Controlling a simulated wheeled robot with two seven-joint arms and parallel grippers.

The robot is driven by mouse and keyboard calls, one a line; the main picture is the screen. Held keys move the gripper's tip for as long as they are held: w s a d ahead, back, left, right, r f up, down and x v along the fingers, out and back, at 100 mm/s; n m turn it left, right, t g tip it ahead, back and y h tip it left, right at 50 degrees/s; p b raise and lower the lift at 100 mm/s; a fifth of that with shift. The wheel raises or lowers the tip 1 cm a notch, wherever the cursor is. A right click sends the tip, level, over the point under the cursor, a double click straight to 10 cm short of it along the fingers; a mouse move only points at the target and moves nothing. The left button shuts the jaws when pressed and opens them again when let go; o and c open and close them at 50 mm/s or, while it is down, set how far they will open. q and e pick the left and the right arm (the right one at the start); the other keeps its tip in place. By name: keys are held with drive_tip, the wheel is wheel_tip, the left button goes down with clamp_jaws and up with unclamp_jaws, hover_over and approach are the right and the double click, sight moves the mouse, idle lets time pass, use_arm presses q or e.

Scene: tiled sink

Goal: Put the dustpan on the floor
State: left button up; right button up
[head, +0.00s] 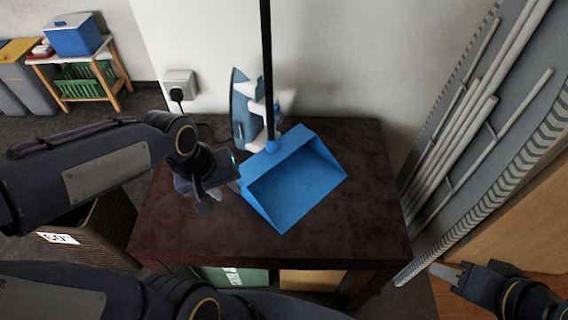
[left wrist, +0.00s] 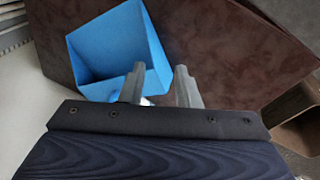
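The blue dustpan (head: 312,186) sits on the dark brown table, its scoop opening toward the front right. Its long black handle (head: 267,62) stands upright and runs out of the top of the view. My left gripper (head: 226,190) is close beside the scoop's left edge. In the left wrist view, the two fingers (left wrist: 160,88) are apart, with the blue scoop (left wrist: 112,45) just beyond and left of them. No firm hold shows. My right gripper (head: 457,276) is at the lower right, away from the dustpan; its finger opening is unclear.
The table (head: 365,215) has an iron (head: 243,112) at the back against the wall. An ironing board (head: 470,110) leans at the right. Boxes (head: 235,276) are under the table. Bare grey floor (head: 145,98) shows at the left, near a small bench with a blue cooler (head: 75,36).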

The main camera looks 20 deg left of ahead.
sight(252, 203)
use_arm(q)
drive_tip(key=w+f+n+g, duration=0.1)
drive_tip(key=w+f+n, duration=0.1)
drive_tip(key=f, duration=0.4)
drive_tip(key=w+f+n+g+y, duration=0.1)
drive_tip(key=w+f, duration=0.3)
drive_tip(key=f, duration=0.2)
drive_tip(key=w+f+n+p, duration=0.1)
drive_tip(key=w+f+n, duration=0.1)
drive_tip(key=f, duration=0.4)
drive_tip(key=shift+w+d+n+g+y, duration=0.15)
drive_tip(key=shift+w+n+g+y, duration=0.2)
drive_tip(key=shift+w, duration=0.3)
clamp_jaws()
